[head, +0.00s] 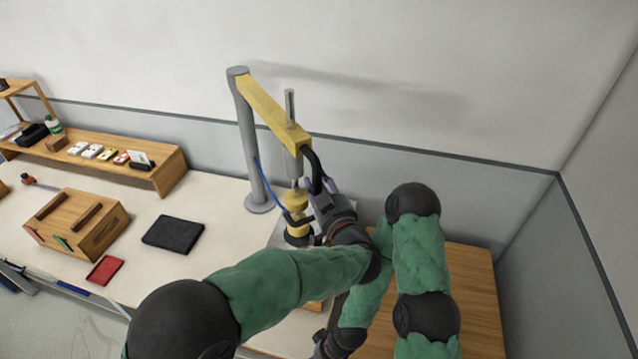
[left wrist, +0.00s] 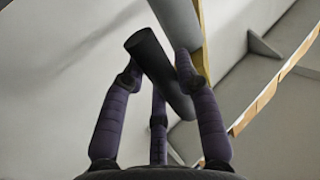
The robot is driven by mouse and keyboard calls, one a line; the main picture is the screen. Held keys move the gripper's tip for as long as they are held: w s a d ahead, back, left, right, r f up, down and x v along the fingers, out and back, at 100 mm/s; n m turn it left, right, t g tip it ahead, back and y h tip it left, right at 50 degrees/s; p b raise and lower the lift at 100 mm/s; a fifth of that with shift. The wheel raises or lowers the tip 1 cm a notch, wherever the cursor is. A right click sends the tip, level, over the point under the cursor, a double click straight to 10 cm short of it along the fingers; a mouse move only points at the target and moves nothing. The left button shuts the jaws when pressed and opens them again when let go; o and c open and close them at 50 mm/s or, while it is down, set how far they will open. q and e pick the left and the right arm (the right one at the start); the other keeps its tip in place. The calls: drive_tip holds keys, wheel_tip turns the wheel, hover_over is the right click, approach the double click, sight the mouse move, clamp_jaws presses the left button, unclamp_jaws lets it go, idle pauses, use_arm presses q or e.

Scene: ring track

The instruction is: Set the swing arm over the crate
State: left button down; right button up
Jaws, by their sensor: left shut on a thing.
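The swing arm (head: 270,108) is a yellow beam on a grey post (head: 250,150); it reaches from the post toward the front right. A dark handle (head: 313,168) hangs by its free end. My left gripper (head: 322,197) is shut on this handle; in the left wrist view the purple fingers close around the dark bar (left wrist: 158,70). A wooden box with two dark bars on top, seemingly the crate (head: 110,232), stands to the left, and the beam's free end is well away from it.
A yellow fitting (head: 296,212) hangs under the beam's end, beside my left gripper. A black pad (head: 173,234) and a red tray (head: 105,270) lie near the box. A wooden shelf (head: 165,175) with small items stands behind. A wooden surface (head: 470,290) is at right.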

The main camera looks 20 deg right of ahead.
use_arm(q)
drive_tip(key=shift+d+r, duration=0.15)
drive_tip(key=shift+r, duration=0.3)
drive_tip(key=c, duration=1.2)
unclamp_jaws()
drive_tip(key=shift+w, duration=0.1)
drive_tip(key=o, duration=0.3)
drive_tip(key=shift+w+d+f, duration=0.15)
wheel_tip(320, 180, up, 10)
drive_tip(key=shift+d+f, duration=0.15)
drive_tip(key=shift+f, duration=0.1)
